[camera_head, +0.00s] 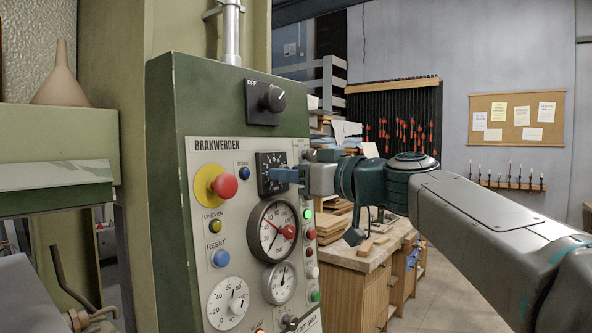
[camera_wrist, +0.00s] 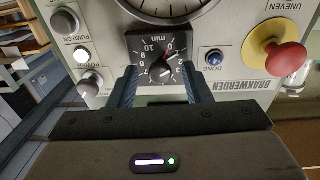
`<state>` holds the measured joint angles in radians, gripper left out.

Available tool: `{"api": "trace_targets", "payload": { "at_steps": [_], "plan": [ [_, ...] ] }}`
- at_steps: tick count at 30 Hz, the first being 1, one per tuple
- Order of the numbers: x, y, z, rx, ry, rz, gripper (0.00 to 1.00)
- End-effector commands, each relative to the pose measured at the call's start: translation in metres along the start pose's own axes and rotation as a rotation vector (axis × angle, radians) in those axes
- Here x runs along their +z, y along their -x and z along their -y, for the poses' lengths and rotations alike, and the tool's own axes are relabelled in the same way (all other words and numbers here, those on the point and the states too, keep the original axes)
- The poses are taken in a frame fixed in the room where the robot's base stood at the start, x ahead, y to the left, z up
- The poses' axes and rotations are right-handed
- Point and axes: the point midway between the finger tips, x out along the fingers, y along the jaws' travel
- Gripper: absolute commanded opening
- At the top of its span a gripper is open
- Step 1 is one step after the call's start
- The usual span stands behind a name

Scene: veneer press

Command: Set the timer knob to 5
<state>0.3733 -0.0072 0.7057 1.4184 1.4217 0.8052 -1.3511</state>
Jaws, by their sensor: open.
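The timer knob (camera_wrist: 160,71) is a small dark knob on a square black dial plate (camera_wrist: 150,42) with white numbers, seen upside down in the wrist view. I cannot tell surely which number it points at. The timer plate also shows in the head view (camera_head: 266,163), partly hidden by my fingers. My gripper (camera_wrist: 160,78) is open, with one finger on each side of the knob, close to the panel. I cannot tell whether the fingers touch the knob. In the head view my gripper (camera_head: 284,176) reaches the timer from the right.
A red emergency button (camera_head: 224,185) on yellow and a blue DONE button (camera_head: 244,173) lie left of the timer. A pressure gauge (camera_head: 272,230) sits just below it. An OFF switch (camera_head: 271,100) is above. A wooden workbench (camera_head: 350,262) stands behind my arm.

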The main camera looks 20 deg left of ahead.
Motion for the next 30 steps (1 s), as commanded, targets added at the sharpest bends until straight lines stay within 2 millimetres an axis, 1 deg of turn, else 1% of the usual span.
{"api": "trace_targets", "payload": {
  "at_steps": [4,5,6,9,20,26,30],
  "plan": [
    [0.0003,0.0002,0.0000,0.000,0.000,0.000,0.44],
    [0.0003,0.0002,0.0000,0.000,0.000,0.000,0.36],
    [0.0003,0.0002,0.0000,0.000,0.000,0.000,0.25],
    [0.0002,0.0003,0.0000,0.000,0.000,0.000,0.00],
    [0.0008,0.0002,0.0006,0.002,-0.038,0.002,0.00],
    [0.0011,0.0003,0.0014,0.011,-0.144,0.007,0.00],
    [0.0006,0.0001,0.0019,0.021,-0.259,0.013,0.00]
  ]
}}
